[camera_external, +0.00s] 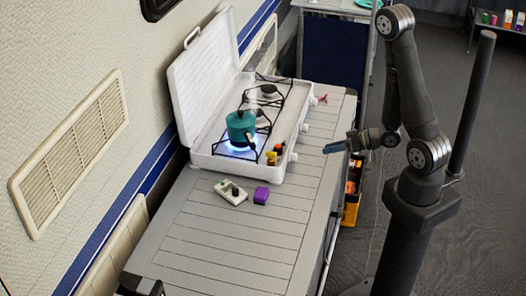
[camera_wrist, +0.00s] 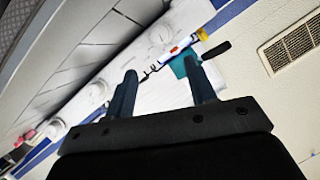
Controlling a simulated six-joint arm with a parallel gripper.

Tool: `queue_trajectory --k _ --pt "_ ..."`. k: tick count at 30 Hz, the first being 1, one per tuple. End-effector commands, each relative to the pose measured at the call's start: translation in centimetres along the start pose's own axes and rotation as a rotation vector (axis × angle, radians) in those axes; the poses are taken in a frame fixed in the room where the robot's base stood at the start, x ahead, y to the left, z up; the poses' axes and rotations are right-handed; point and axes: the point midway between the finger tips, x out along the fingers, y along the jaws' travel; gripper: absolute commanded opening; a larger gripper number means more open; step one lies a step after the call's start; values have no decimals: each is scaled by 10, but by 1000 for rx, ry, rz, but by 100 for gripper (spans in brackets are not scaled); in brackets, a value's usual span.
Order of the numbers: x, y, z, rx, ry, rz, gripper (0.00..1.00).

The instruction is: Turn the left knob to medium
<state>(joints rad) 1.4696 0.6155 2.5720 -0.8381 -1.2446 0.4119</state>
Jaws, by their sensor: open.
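The white two-burner stove (camera_external: 226,168) stands on the grey slatted counter with its lid raised. Several pale knobs line its front, on the right in the external view. The knob at the kettle end (camera_external: 293,156) also shows in the wrist view (camera_wrist: 160,34), beyond my fingertips; which setting it has is too small to tell. A middle knob (camera_external: 304,127) and a far knob (camera_external: 313,101) follow. A teal kettle (camera_external: 240,126) sits over a burner with a blue glow beneath. My gripper (camera_external: 335,147) is open and empty, apart from the knobs in front of the stove.
A white-and-green box (camera_external: 231,192) and a purple block (camera_external: 261,195) lie on the counter (camera_external: 235,245). A small red item (camera_external: 322,99) lies beyond the far knob. Space around my gripper looks clear.

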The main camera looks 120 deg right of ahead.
Motion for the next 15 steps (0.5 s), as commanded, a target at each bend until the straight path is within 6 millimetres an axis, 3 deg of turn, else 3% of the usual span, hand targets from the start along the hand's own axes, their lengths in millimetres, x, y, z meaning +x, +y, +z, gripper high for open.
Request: queue_trajectory --k 8,15 --pt "2 1 0 -14 -10 5 51" --pt "29 14 -4 -173 -155 90 51"
